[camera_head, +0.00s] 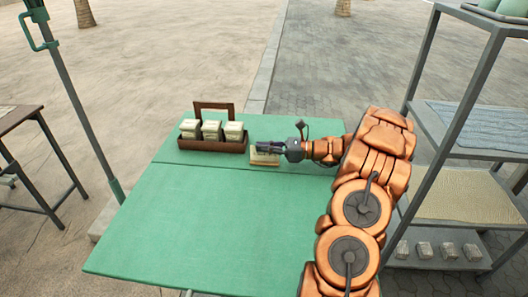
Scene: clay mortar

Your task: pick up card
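A pale cream card or small stack of cards (264,160) lies on the green table (200,215), just right of a brown wooden holder (212,146). My gripper (262,147) reaches in from the right, its dark fingers over the top of this cream item and partly hiding it. I cannot tell whether the fingers touch it or how far apart they are. Three pale stacks stand in the holder: a left one (190,129), a middle one (212,130) and a right one (234,131). Print on them is too small to read.
The front of the green table is clear. A grey metal shelf rack (470,100) stands close on the right, with small blocks (424,250) on its low shelf. A green-grey pole (75,100) and a dark side table (20,117) are at left.

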